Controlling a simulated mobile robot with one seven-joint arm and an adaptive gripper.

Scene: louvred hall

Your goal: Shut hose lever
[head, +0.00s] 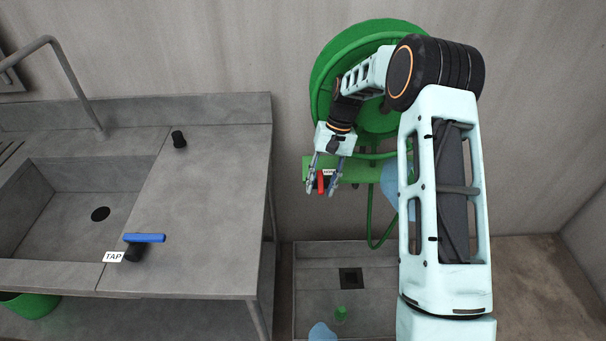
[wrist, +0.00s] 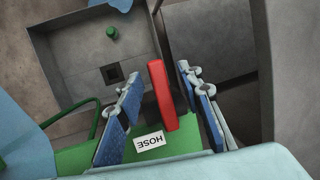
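The hose lever is a red bar; it shows in the head view (head: 321,183) and in the wrist view (wrist: 160,95). It sticks out from a green panel (head: 361,172) beside a white HOSE label (wrist: 149,141). My gripper (head: 324,188) is at the panel, its fingers pointing down in the head view. In the wrist view my gripper (wrist: 160,78) is open, with one blue-padded finger on each side of the lever. Gaps show between the lever and both fingers. The lever's mount is partly hidden.
A green hose reel (head: 330,75) is on the wall behind my arm. A grey basin (head: 315,283) with a square drain and a small green piece (head: 341,313) lies below. At left, a sink counter (head: 205,215) carries a blue TAP lever (head: 144,238) and a black knob (head: 179,139).

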